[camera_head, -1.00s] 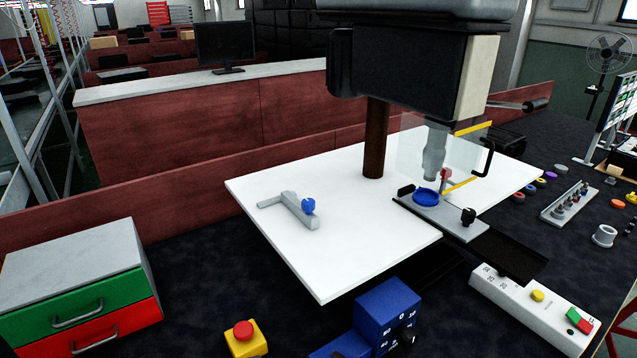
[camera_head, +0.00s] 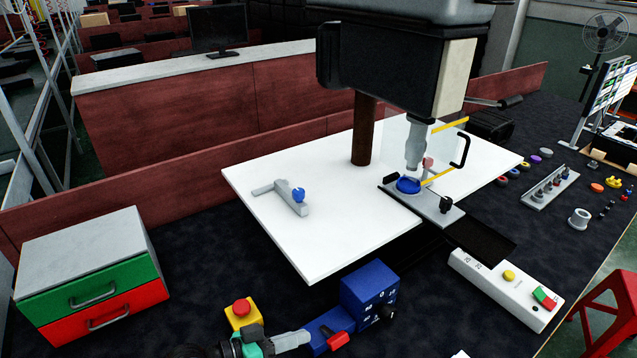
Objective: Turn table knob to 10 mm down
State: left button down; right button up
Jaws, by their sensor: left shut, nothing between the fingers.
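The blue box (camera_head: 368,285) stands at the bottom centre on the dark table, with small white marks on its front face. Its black knob (camera_head: 386,314) sticks out at the lower right of that face; the mark it points to is too small to read. My left gripper (camera_head: 304,338) comes in at the bottom edge, with a teal part and grey fingers. It is shut and empty, to the left of the knob and apart from it. A red piece (camera_head: 338,340) lies between the fingers and the knob. My right gripper is out of view.
A yellow box with a red button (camera_head: 242,308) stands just behind my left gripper. The white table plate (camera_head: 330,225) and drill press (camera_head: 395,70) are behind the blue box. A white control box (camera_head: 505,290) is at right, drawers (camera_head: 88,275) at left.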

aim_at(388, 313)
jog(key=k+l, duration=1.55)
